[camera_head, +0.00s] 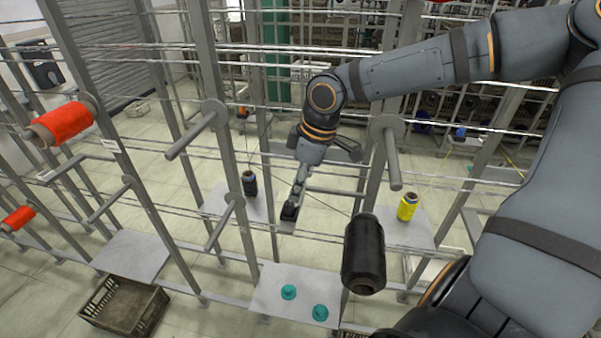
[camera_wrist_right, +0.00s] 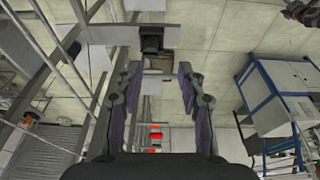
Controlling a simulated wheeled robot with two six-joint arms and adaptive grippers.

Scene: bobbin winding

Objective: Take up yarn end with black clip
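My right gripper (camera_head: 296,195) reaches down among the frame posts in the head view. In the right wrist view its two fingers (camera_wrist_right: 160,72) are spread apart with nothing between the tips. A small black block, which looks like the black clip (camera_head: 289,212), is at the fingertips in the head view. In the right wrist view a black block (camera_wrist_right: 151,42) sits on a grey strip beyond the tips. A large black yarn bobbin (camera_head: 363,255) hangs to the right of the gripper. A thin dark line runs near it; I cannot make out a yarn end. My left gripper is not in view.
Metal posts and horizontal bars surround the gripper. A dark bobbin (camera_head: 249,184) stands to its left, a yellow bobbin (camera_head: 407,207) to its right. Teal cones (camera_head: 320,312) stand on a low plate (camera_head: 262,300). Red bobbins (camera_head: 62,124) and a crate (camera_head: 126,306) are left.

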